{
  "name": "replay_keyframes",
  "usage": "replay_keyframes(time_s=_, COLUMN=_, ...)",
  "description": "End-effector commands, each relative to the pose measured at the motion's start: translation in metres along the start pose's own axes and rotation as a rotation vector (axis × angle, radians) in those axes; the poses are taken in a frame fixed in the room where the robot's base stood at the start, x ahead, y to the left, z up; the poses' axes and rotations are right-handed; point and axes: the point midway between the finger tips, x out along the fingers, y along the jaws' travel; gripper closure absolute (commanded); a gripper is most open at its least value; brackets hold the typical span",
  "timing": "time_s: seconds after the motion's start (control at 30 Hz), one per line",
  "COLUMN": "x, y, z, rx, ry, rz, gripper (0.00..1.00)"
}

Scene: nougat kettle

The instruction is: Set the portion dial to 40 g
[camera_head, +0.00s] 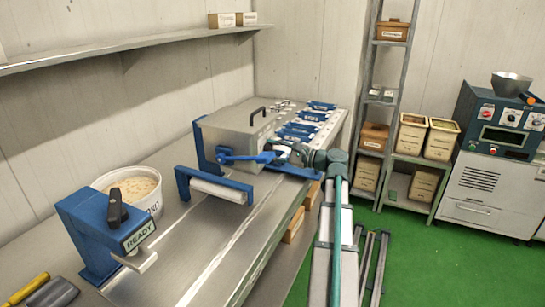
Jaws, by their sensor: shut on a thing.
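My gripper (277,154) is at the front of a steel box-shaped machine (228,140) on the bench. It is shut at the right end of a blue lever (240,158) that runs across the machine's front. The fingertips are small and partly hidden by the gripper body and wrist. No portion dial or 40 g mark can be made out, and the area behind my gripper is hidden. A blue stand (95,235) at the front left has a black knob (116,207) and a "READY" label; I cannot tell whether this knob is a dial.
A white tub (155,203) of pale mix stands behind the blue stand. A blue-framed roller (215,188) is left of my arm. Blue-labelled items (300,130) lie behind my gripper. The front middle of the steel bench (210,240) is clear. Shelving (362,110) stands at the right.

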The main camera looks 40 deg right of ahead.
Motion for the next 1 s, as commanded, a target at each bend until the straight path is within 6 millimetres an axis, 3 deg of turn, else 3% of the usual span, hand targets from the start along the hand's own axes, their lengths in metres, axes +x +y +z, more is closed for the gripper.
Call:
replay_keyframes(time_s=0.4, x=0.0, y=0.0014, z=-0.0007, rx=-0.203, ry=-0.001, rz=0.0, gripper=0.96)
replay_keyframes(time_s=0.93, x=0.0, y=0.0008, z=0.0, rx=-0.231, ry=0.0, rz=0.0, gripper=0.96)
replay_keyframes(time_s=0.97, x=0.0, y=0.0008, z=0.0, rx=-0.231, ry=0.0, rz=0.0, gripper=0.6)
replay_keyframes(time_s=1.0, x=0.0, y=0.0008, z=0.0, rx=-0.231, ry=0.0, rz=0.0, gripper=0.53)
